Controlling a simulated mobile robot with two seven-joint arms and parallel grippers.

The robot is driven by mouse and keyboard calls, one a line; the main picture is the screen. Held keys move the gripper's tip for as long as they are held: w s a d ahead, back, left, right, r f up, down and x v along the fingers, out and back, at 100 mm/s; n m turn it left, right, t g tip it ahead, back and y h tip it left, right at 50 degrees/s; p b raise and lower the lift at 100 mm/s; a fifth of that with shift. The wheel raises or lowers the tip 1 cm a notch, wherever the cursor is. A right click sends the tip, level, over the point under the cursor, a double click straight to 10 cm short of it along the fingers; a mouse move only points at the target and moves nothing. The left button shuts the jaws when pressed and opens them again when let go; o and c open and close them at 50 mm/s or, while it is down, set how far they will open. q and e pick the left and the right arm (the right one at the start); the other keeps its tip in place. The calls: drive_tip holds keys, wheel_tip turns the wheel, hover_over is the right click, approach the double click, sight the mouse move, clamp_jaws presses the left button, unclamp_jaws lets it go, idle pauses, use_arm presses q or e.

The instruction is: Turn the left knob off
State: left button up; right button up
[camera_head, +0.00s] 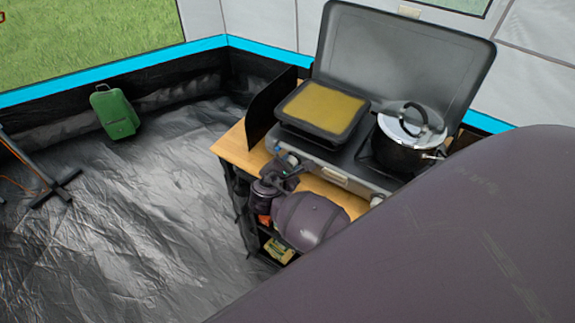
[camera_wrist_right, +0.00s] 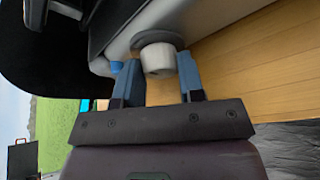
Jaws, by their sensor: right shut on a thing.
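The camp stove (camera_head: 350,155) stands on a wooden table with its grey lid raised. My right gripper (camera_head: 284,167) is at the left end of the stove's front. In the right wrist view, the pale left knob (camera_wrist_right: 158,60) sits between the two blue fingers of my right gripper (camera_wrist_right: 160,76), which is shut on it. The wrist hides this knob in the head view. The right knob (camera_head: 376,200) is farther right on the stove's front and partly hidden by my arm. My left gripper is not in view.
A yellow-topped pan (camera_head: 322,108) sits on the stove's left side and a lidded pot (camera_head: 410,135) on its right. A dark side panel (camera_head: 268,105) stands at the left. The wooden tabletop (camera_head: 236,150) is bare at its left corner. A green case (camera_head: 115,112) stands on the floor.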

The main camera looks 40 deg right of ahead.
drive_tip(key=shift+f, duration=0.1)
drive_tip(key=o, duration=0.6)
drive_tip(key=shift+s, duration=0.1)
drive_tip(key=shift+o, duration=0.2)
drive_tip(key=v, duration=1.1)
